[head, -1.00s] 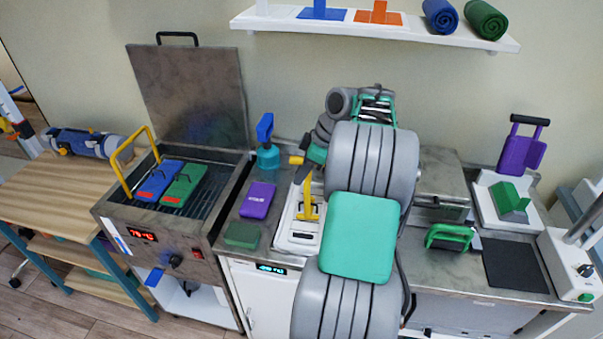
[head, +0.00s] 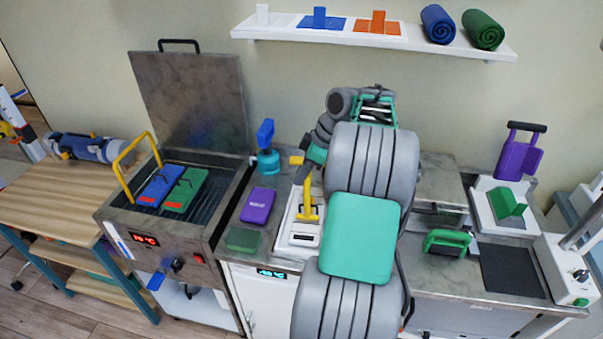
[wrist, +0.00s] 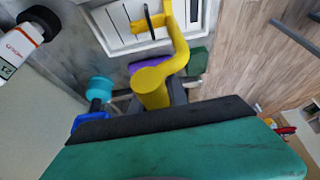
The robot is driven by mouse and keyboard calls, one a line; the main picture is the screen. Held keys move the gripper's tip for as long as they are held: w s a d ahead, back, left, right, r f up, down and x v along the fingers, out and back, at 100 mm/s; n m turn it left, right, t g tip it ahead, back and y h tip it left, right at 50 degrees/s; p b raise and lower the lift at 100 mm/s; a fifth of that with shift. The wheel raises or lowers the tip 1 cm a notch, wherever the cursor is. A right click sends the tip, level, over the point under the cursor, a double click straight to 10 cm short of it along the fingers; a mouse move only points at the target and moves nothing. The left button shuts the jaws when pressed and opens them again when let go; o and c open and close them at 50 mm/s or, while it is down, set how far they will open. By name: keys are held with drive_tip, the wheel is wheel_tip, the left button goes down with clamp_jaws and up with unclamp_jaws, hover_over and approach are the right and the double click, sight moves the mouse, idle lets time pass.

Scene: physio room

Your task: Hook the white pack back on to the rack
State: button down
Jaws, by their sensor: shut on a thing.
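The white pack (head: 302,228), with a dark label, lies in the white-framed top of the small cold cabinet; its edges blend into the frame. The dark slotted rack (head: 212,208) lies inside the open steel tank at the left.
A yellow loop handle (head: 122,165) stands over the tank's left side. The raised lid (head: 190,100) is behind it. A purple pack (head: 257,207), a dark green pack (head: 242,239) and a blue-topped teal bottle (head: 267,150) stand between tank and gripper. A wall shelf (head: 370,38) hangs above.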

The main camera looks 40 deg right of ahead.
sight(301, 158)
drive_tip(key=shift+r, duration=0.1)
wheel_tip(301, 158, up, 5)
drive_tip(key=p, duration=0.4)
idle(0.4)
drive_tip(key=shift+w, duration=0.1)
